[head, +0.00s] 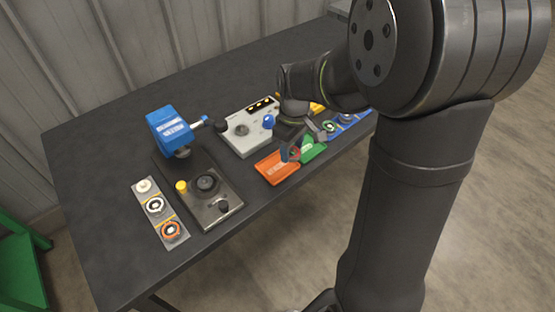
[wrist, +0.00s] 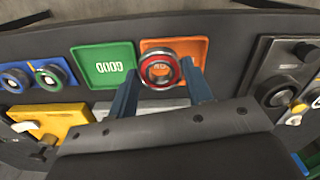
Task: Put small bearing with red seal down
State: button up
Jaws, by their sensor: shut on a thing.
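The small bearing with red seal (wrist: 143,70) is a metal ring with a red band, held between the fingertips of my gripper (wrist: 160,70). In the wrist view it stands out in front of the orange tray (wrist: 196,48), whose lettering shows through its hole. In the head view my gripper (head: 292,152) is over the edge of the orange tray (head: 275,170), close to the green tray (head: 314,150). The bearing is small and partly hidden by the fingers there. I cannot tell whether it touches the tray.
A grey fixture (head: 240,138) with a blue knob (head: 268,121) stands behind the trays. A dark stand (head: 212,205) and a blue device (head: 168,130) are to the left. A strip with several rings (head: 148,200) lies further left. A blue tray (wrist: 12,92) holds rings beside the green tray.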

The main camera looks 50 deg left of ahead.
aim_at(278, 167)
jog(key=s+a+f, duration=0.2)
jog(key=a, duration=0.1)
jog(key=shift+s+a+f, duration=0.1)
jog(key=shift+a+f, duration=0.05)
jog(key=shift+f, duration=2.05)
jog(key=shift+f, duration=0.15)
jog(key=o, duration=0.8)
notch_tip(278, 167, up, 12)
jog(key=shift+r, duration=0.2)
jog(key=shift+f, duration=0.1)
